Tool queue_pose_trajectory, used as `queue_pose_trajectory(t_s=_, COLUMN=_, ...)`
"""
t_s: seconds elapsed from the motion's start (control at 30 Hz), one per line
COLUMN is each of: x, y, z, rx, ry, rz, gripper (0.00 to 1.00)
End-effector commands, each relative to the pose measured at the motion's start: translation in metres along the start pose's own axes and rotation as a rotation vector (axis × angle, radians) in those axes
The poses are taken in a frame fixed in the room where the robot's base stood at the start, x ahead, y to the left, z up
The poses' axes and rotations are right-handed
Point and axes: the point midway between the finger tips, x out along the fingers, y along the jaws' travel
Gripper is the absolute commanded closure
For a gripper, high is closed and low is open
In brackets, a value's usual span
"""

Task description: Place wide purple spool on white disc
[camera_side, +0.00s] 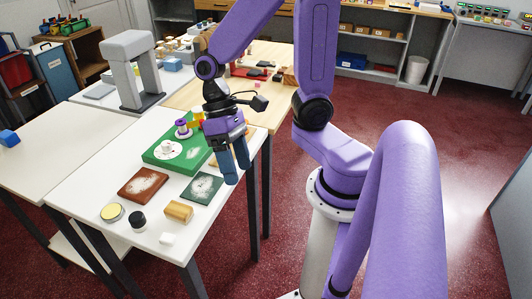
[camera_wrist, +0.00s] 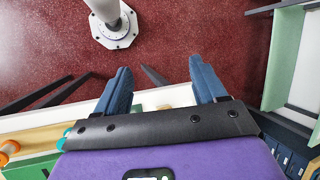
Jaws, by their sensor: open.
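A purple spool (camera_side: 182,126) with a pale base stands upright at the back of the green board (camera_side: 153,158), in the side view. The white disc (camera_side: 176,154) lies on the front left part of that board, with a small white upright piece (camera_side: 167,146) on it. My gripper (camera_side: 236,166) is open and empty, fingers pointing down, to the right of the board near the table's right edge. In the wrist view its two blue fingers (camera_wrist: 161,88) are spread with nothing between them. The purple spool is not recognisable in the wrist view.
In front are a brown tile (camera_side: 143,183), a green tile (camera_side: 202,188), a wooden cylinder (camera_side: 179,211), a black cylinder (camera_side: 137,220), a yellow-topped tin (camera_side: 112,212) and a white block (camera_side: 167,239). A grey arch (camera_side: 130,68) stands behind.

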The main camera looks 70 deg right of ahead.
Motion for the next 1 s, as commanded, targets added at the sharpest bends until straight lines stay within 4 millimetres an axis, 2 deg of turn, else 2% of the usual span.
queue_pose_trajectory(t_s=0.2, x=0.001, y=0.007, z=0.03, rx=-0.354, ry=0.041, rz=0.183, gripper=0.29)
queue_pose_trajectory(t_s=0.5, x=-0.005, y=0.011, z=0.057, rx=-0.795, ry=0.124, rz=0.378, gripper=0.29)
queue_pose_trajectory(t_s=0.7, x=-0.008, y=0.01, z=0.064, rx=-0.94, ry=0.159, rz=0.433, gripper=0.29)
queue_pose_trajectory(t_s=1.0, x=-0.008, y=0.009, z=0.065, rx=-0.961, ry=0.164, rz=0.442, gripper=0.29)
